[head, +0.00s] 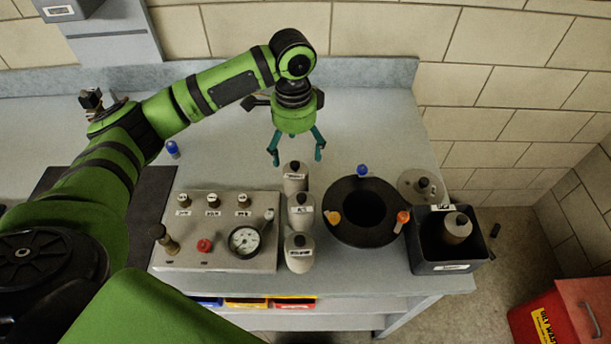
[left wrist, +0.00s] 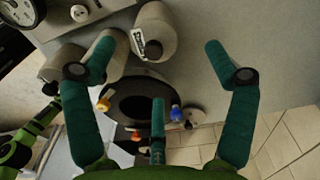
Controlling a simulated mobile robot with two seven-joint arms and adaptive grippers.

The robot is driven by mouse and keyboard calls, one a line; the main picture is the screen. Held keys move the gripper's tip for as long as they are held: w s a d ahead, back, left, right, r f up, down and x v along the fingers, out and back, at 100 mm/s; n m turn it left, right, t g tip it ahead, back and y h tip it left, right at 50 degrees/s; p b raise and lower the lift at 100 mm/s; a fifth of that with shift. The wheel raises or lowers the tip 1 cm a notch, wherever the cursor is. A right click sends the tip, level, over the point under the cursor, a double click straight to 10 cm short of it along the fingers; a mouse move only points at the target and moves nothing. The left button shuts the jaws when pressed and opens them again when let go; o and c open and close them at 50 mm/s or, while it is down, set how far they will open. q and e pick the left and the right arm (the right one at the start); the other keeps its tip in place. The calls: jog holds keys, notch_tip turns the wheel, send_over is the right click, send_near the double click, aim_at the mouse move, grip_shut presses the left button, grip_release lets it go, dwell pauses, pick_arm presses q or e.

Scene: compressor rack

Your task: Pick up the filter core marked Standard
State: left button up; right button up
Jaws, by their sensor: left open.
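Three grey filter cores with black caps and white labels stand in a row on the bench: a far one (head: 295,184), a middle one (head: 301,218) and a near one (head: 299,262). I cannot read the labels surely, so I cannot tell which is marked Standard. My left gripper (head: 297,154) points down, open and empty, just behind and above the far core. In the left wrist view, the far core (left wrist: 157,30) shows its label between the open fingers (left wrist: 157,68), apart from them.
A gauge panel (head: 215,252) stands left of the cores. A black round housing (head: 336,226) with coloured clamps is right of them. Further right are a metal lid (head: 410,190) and a dark bin (head: 425,245) holding another core (head: 457,229). The bench behind is mostly clear.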

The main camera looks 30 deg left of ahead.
aim_at(296, 172)
pick_arm(q)
notch_tip(296, 172, down, 3)
jog(key=shift+s+p, duration=0.15)
jog(key=shift+p, duration=0.35)
jog(key=f, duration=0.1)
jog(key=f+p, duration=0.1)
jog(key=f, duration=0.2)
jog(key=shift+s+d+f, duration=0.15)
jog(key=shift+s, duration=0.2)
jog(key=shift+w+f, duration=0.15)
jog(key=shift+f, duration=0.1)
jog(key=c, duration=1.5)
jog(key=shift+r, duration=0.1)
pick_arm(e)
jog(key=shift+g, duration=0.4)
jog(key=s, duration=0.3)
jog(key=s+r, duration=0.1)
jog(key=shift+s+d+r, duration=0.1)
jog(key=shift+s+d, duration=0.05)
jog(key=shift+d, duration=0.1)
